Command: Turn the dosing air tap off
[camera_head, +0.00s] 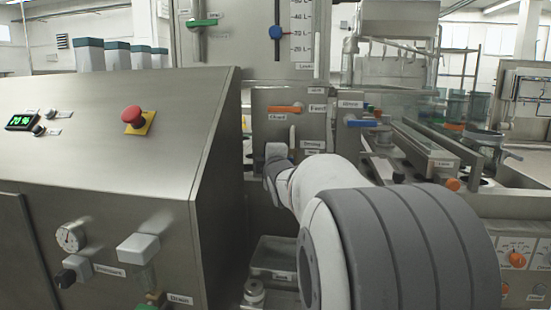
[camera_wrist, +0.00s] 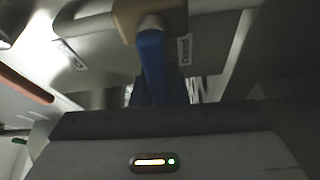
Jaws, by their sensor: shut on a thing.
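The tap handle is a blue lever (camera_wrist: 151,62) in the wrist view, hanging from a brass-coloured body (camera_wrist: 150,20) beside a small white label (camera_wrist: 184,50). The lever runs down between the dark jaws of my gripper (camera_wrist: 158,95), which is shut on it. In the head view my gripper (camera_head: 276,160) is at the steel panel, just left of a label that seems to read Dosing (camera_head: 311,144). My gripper and arm hide most of the tap there.
An orange lever (camera_head: 285,108) sits on the same panel, above my gripper. Another blue lever (camera_head: 361,123) is to the right. A large steel cabinet (camera_head: 120,150) with a red button (camera_head: 132,115) stands close on the left. Glass guards and rails are on the right.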

